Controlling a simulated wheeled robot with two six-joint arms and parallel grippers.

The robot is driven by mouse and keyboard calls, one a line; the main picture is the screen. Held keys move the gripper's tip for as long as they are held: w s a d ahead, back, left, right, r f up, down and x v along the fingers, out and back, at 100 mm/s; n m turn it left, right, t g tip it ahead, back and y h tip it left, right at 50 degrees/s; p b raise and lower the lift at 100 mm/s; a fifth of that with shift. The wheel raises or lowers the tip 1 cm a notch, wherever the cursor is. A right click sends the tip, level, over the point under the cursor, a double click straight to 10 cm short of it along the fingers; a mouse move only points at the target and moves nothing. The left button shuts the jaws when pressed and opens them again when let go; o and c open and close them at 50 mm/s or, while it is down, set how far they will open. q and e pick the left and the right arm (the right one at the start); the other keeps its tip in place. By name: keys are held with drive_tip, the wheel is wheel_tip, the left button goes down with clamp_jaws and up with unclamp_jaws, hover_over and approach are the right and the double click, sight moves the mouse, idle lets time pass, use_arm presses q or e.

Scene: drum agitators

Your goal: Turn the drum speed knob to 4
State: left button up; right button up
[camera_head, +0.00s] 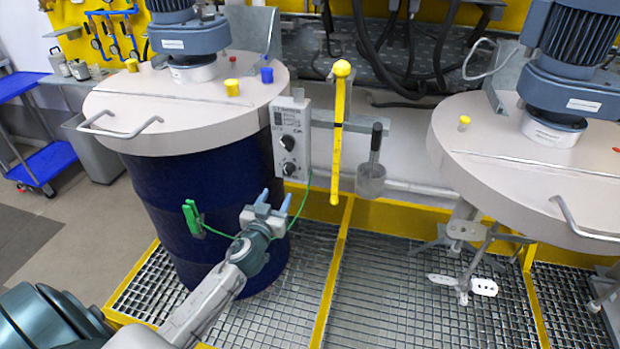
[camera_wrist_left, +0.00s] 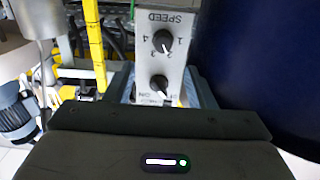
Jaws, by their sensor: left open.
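The grey control box (camera_head: 290,125) on the left drum's side carries two black knobs. By the label in the left wrist view, where the box hangs upside down, the speed knob (camera_wrist_left: 162,41) is beside SPEED and the numbers 1 to 4. Its white mark points toward the 2 and 3 side; the exact number is hard to tell. In the head view it is the lower knob (camera_head: 288,168). The other knob (camera_wrist_left: 159,84) is beside ON/OFF lettering. My left gripper (camera_head: 273,200) is open and empty, below and in front of the box, apart from the knobs. My right gripper is not seen.
The blue drum (camera_head: 200,205) with its pale lid stands left of the box. A yellow bar (camera_head: 338,140) and a cup with a dark handle (camera_head: 371,175) hang to the right. A green clamp with a green cable (camera_head: 193,219) is near my left arm.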

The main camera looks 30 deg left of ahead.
sight(287, 173)
use_arm(q)
drive_tip(key=p+x, duration=0.3)
drive_tip(key=x, duration=0.6)
drive_tip(key=shift+w+a, duration=0.1)
drive_tip(key=shift+a, duration=0.05)
drive_tip(key=shift+x, duration=0.8)
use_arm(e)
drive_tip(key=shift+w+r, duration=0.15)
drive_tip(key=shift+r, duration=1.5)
use_arm(q)
drive_tip(key=c, duration=0.9)
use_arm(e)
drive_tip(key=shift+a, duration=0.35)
